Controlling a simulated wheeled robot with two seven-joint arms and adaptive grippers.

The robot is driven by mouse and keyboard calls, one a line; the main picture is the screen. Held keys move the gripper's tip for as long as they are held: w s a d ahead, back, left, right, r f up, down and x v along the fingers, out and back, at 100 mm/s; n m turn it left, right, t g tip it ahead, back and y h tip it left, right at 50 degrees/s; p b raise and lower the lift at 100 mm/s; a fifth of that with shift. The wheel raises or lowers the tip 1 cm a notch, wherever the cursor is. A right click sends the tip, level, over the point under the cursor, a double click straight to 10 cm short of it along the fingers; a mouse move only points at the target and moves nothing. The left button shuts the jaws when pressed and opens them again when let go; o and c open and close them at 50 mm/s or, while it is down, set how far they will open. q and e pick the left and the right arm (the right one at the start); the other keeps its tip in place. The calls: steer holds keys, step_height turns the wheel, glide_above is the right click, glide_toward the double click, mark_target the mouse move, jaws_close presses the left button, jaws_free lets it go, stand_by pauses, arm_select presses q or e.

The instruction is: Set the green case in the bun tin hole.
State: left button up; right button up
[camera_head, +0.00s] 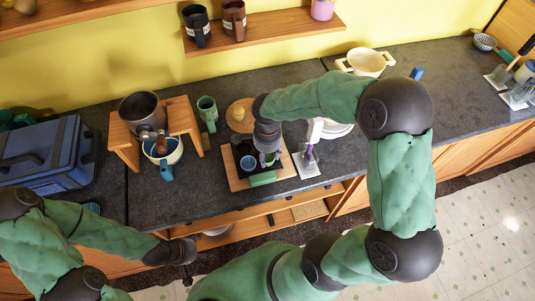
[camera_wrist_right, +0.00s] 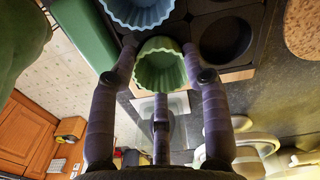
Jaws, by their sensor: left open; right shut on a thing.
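The green case (camera_wrist_right: 160,72), a fluted cup, is held between the fingers of my right gripper (camera_wrist_right: 160,50). In the head view the right gripper (camera_head: 268,152) is over the right part of the dark bun tin (camera_head: 238,178). The tin also shows in the wrist view (camera_wrist_right: 262,12), with empty round holes and a pale blue case (camera_wrist_right: 140,8) beside the green one. The green case overlaps the tin's edge in the wrist view; its height above the tin is unclear. My left gripper (camera_head: 188,274) is open and empty, low in front of the counter.
A wooden board (camera_head: 236,186) lies under the tin, with a green block (camera_head: 263,178) at its front. A green mug (camera_head: 207,112) and a round cork mat (camera_head: 240,108) stand behind. A utensil (camera_head: 308,160) on a pale rest is close on the right.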

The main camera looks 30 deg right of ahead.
steer(key=shift+f+b, duration=0.35)
steer(key=shift+f, duration=0.1)
stand_by(0.3)
stand_by(0.3)
steer(key=o, duration=1.1)
steer(key=shift+r, duration=0.1)
steer(key=shift+r+p, duration=2.15)
steer(key=shift+r, duration=1.3)
step_height(320, 180, up, 12)
